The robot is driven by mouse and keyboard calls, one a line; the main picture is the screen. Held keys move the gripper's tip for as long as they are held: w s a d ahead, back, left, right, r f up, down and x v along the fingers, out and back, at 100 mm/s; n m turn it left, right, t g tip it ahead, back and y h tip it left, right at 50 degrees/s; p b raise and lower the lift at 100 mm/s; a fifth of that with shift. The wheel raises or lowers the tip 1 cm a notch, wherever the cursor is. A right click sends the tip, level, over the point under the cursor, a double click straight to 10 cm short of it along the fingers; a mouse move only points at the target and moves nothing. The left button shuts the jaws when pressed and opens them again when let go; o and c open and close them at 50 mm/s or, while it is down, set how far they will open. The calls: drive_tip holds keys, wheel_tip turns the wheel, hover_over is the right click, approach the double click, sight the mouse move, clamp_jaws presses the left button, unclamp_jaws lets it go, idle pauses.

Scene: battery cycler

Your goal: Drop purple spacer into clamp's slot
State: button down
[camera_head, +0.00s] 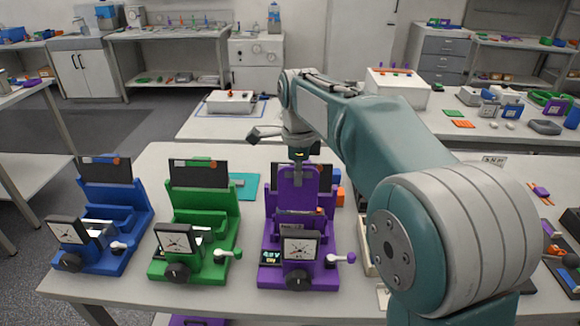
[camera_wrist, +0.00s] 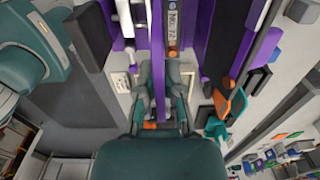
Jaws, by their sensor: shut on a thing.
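The purple clamp (camera_head: 270,262) stands at the right of a row of three clamps on the table, with a dial, a dark knob and a side lever on its front. The purple spacer (camera_head: 298,185) is a flat plate, upright over the clamp's middle. My gripper (camera_head: 299,160) is above it, pointing down. In the wrist view my gripper (camera_wrist: 159,82) is shut on the spacer (camera_wrist: 158,62), seen edge-on between the fingers. The spacer's lower end overlaps the clamp's parts. I cannot tell whether it is inside the slot; the dial housing hides the slot's bottom.
A green clamp (camera_head: 188,262) and a blue clamp (camera_head: 102,258) stand to the left, close by. A teal mat (camera_head: 248,186) lies behind the green clamp. Orange blocks (camera_head: 339,196) are at the purple clamp's right. Bare table shows between the clamps.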

sight(303, 198)
drive_tip(key=shift+s+d+f, duration=0.15)
drive_tip(key=shift+d+f, duration=0.5)
drive_tip(key=shift+d, duration=0.35)
drive_tip(key=a+f, duration=0.1)
drive_tip(key=f, duration=0.1)
drive_tip(key=a+f, duration=0.1)
drive_tip(key=shift+f, duration=0.4)
drive_tip(key=shift+d+f, duration=0.6)
drive_tip(key=shift+d, duration=0.05)
drive_tip(key=shift+a, duration=0.15)
drive_tip(key=shift+a, duration=0.3)
drive_tip(key=shift+d+r, duration=0.1)
drive_tip(key=shift+d, duration=0.4)
drive_tip(key=shift+a, duration=0.1)
